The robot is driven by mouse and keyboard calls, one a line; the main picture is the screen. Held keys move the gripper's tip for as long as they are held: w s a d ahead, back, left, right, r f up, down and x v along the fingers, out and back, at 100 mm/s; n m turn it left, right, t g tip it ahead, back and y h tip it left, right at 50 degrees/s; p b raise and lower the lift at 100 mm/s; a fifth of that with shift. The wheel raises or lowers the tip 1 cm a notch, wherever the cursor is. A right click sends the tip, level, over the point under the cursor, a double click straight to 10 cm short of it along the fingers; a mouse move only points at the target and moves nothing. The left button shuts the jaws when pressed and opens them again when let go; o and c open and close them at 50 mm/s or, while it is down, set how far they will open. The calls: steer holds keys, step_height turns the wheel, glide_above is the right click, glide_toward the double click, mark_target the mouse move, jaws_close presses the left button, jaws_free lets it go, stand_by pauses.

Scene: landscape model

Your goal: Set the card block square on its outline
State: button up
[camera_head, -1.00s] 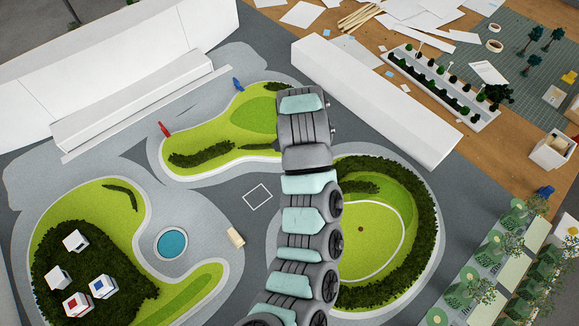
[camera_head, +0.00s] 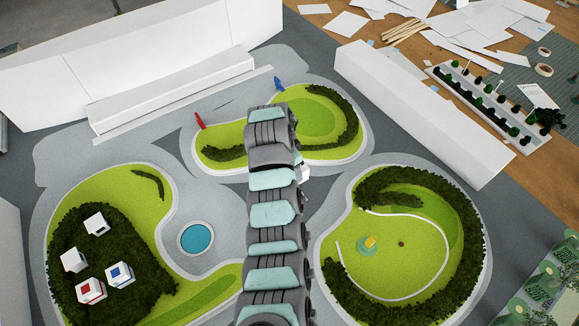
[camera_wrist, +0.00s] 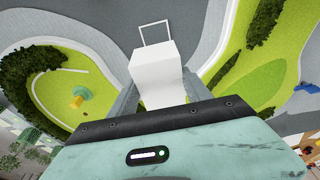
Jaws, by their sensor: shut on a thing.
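The card block (camera_wrist: 157,72) is a plain white box in the wrist view. It sits between the two fingers of my gripper (camera_wrist: 158,92), which is shut on it. The square outline (camera_wrist: 156,24) is a thin white frame on the grey ground, just beyond the block's far edge in the wrist view. The block covers the outline's near side. I cannot tell how high the block is above the ground. In the head view my arm hides the outline and most of the gripper area.
Green raised beds lie around, with a hedge-ringed oval (camera_head: 400,290) at right and a round pond (camera_head: 196,239) at left. A yellow piece on a teal disc (camera_head: 368,243) sits on the oval. A long white block (camera_head: 420,110) stands at upper right. Grey ground between beds is clear.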

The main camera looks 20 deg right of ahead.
steer(key=shift+f, duration=0.1)
steer(key=shift+s+a+f+b+x, duration=0.1)
steer(key=shift+a+b+x, duration=0.6)
steer(key=shift+x, duration=1.35)
steer(key=shift+s+a+f+b+x, duration=0.15)
steer(key=shift+b+x, duration=1)
steer(key=shift+x, duration=0.95)
steer(key=shift+w+a+f+b+x, duration=0.1)
steer(key=shift+a+b+x, duration=0.6)
steer(key=shift+x, duration=1.35)
steer(key=shift+s+d+f+b, duration=0.1)
steer(key=shift+d+f+b, duration=0.05)
steer(key=shift+f+b, duration=0.35)
steer(key=o, duration=1.5)
steer(key=shift+o, duration=0.2)
steer(key=shift+r, duration=0.1)
steer(key=shift+p+v, duration=2.55)
steer(key=shift+v, duration=0.8)
